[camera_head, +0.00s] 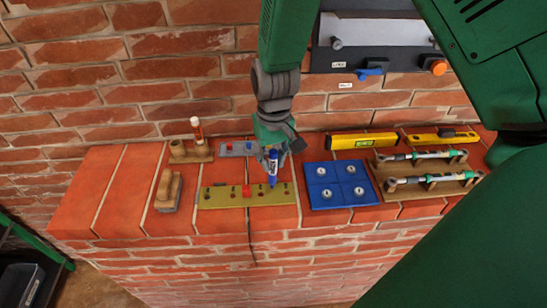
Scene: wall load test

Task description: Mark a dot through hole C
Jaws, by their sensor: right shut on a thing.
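My right gripper (273,149) comes down from the top of the view and is shut on a blue marker (273,169). The marker points down, nearly upright, over the right half of an olive-yellow strip (222,197) with small dark holes. The strip lies on the brick ledge with a small red piece on it left of the marker. I cannot tell whether the marker's tip touches the strip, nor read any hole letters. My left gripper is not in view.
A blue panel (338,184) with several round fittings lies right of the strip. Wooden racks with tools (430,181) and yellow levels (362,141) are farther right. Wooden blocks (169,190) stand at left. The ledge's left end (100,190) is clear.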

